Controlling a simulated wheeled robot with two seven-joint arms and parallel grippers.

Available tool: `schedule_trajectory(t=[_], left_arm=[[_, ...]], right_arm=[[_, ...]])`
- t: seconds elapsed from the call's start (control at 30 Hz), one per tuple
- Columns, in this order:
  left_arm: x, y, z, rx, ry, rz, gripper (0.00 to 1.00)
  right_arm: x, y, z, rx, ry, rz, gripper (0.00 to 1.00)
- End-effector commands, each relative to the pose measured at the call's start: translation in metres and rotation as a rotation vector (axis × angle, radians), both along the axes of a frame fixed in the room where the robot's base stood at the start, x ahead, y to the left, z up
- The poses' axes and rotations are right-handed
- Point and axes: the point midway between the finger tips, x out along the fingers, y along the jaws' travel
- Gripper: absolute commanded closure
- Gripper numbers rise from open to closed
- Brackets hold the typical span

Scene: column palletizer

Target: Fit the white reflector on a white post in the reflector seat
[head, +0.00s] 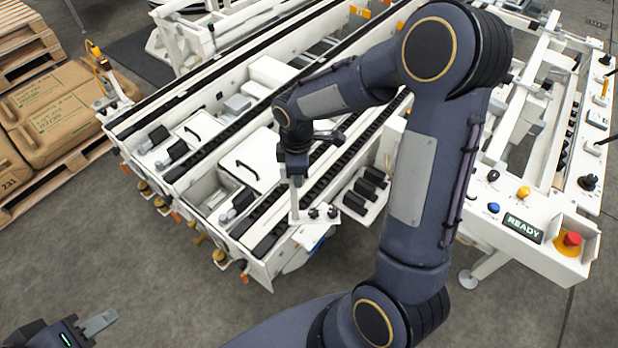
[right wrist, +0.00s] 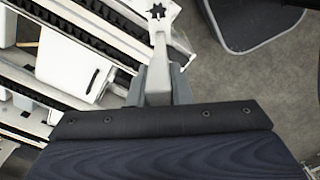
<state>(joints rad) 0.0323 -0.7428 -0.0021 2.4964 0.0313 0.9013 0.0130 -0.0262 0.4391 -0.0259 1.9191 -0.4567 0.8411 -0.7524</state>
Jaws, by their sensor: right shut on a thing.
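My right gripper (head: 294,178) is shut on the white post of the reflector (head: 295,200), above the near corner of the white conveyor machine. In the right wrist view, the pale post (right wrist: 160,55) runs between the grey fingers, with a dark star-shaped mark at its far end. In the head view, the post's lower end is over or at a small white corner plate (head: 305,218) with dark knobs. I cannot tell whether it touches, nor which part is the reflector seat. My left gripper (head: 98,324) is at the lower left, apart from the machine; its jaw gap is not clear.
The white conveyor machine (head: 200,128) has dark chain rails and lidded boxes. A control panel with a READY display (head: 522,228) and a red stop button (head: 572,239) stands at right. Brown sacks (head: 50,100) lie on pallets at left. The near floor is clear.

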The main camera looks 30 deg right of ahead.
Motion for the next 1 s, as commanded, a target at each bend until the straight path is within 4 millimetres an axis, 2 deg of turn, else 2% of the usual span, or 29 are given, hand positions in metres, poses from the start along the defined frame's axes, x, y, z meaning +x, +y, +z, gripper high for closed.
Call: schedule_trajectory(t=[0.2,0.4,0.53,0.73,1.0], left_arm=[[0.0,0.0,-0.006,0.0,0.0,0.0,0.64],[0.0,0.0,-0.008,0.0,0.0,0.0,0.64],[0.0,0.0,-0.009,0.0,0.0,0.0,0.64],[0.0,0.0,-0.014,0.0,0.0,0.0,0.64],[0.0,0.0,-0.034,0.0,0.0,0.0,0.64]], right_arm=[[-0.011,-0.012,-0.006,-0.001,-0.003,0.47,1.0],[-0.017,-0.018,-0.009,-0.003,-0.005,0.775,1.0],[-0.019,-0.019,-0.01,-0.004,-0.005,0.868,1.0],[-0.02,-0.02,-0.015,-0.004,-0.005,0.894,1.0],[-0.02,-0.019,-0.037,-0.004,-0.005,0.892,1.0]])
